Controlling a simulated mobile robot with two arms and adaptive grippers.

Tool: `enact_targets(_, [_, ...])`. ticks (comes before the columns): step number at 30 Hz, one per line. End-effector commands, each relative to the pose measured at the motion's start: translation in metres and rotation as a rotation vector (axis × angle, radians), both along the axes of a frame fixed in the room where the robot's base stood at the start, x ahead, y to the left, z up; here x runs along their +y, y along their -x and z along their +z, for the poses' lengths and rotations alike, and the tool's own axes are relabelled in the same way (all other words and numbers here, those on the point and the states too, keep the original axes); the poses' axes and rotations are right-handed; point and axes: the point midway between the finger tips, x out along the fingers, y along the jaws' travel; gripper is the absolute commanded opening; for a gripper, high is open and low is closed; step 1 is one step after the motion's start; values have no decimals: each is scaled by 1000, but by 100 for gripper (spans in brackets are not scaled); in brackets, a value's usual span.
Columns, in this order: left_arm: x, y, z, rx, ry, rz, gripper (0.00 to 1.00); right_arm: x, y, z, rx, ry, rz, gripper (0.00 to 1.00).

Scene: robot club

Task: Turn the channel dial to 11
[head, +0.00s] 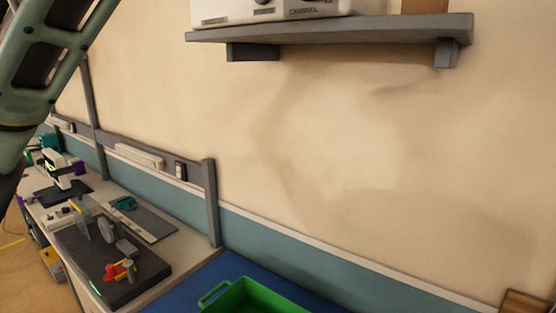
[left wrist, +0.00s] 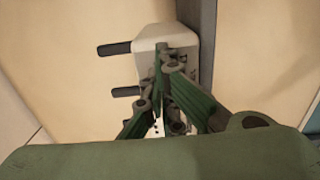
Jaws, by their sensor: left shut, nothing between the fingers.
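A white device (head: 275,12) with the printed word CHANNEL on its front stands on the grey wall shelf (head: 400,31) at the top of the head view. The top edge of the picture cuts it off, so I cannot read the dial's setting. In the left wrist view a white box (left wrist: 153,38) with two black rods, apparently the same device, lies just beyond my left gripper (left wrist: 163,58). That gripper is shut and empty, its fingers covering part of the box. I cannot tell whether they touch it. My right gripper is in neither view.
A brown object (head: 425,5) stands at the shelf's right. Below are a green crate (head: 255,297) on a blue surface and a workbench (head: 185,240) with tools and a dark mat at the left. The wall below the shelf is bare.

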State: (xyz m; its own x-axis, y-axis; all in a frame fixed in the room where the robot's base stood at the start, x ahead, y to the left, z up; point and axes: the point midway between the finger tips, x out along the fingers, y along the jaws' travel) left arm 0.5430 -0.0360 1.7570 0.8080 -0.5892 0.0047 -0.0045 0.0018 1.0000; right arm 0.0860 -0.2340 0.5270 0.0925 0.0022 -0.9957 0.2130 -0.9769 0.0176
Motion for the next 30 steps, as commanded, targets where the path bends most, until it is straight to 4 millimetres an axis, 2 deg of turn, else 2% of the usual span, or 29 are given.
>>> enact_targets(30, [6,-7,-8,6,0,7,0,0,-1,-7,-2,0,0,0])
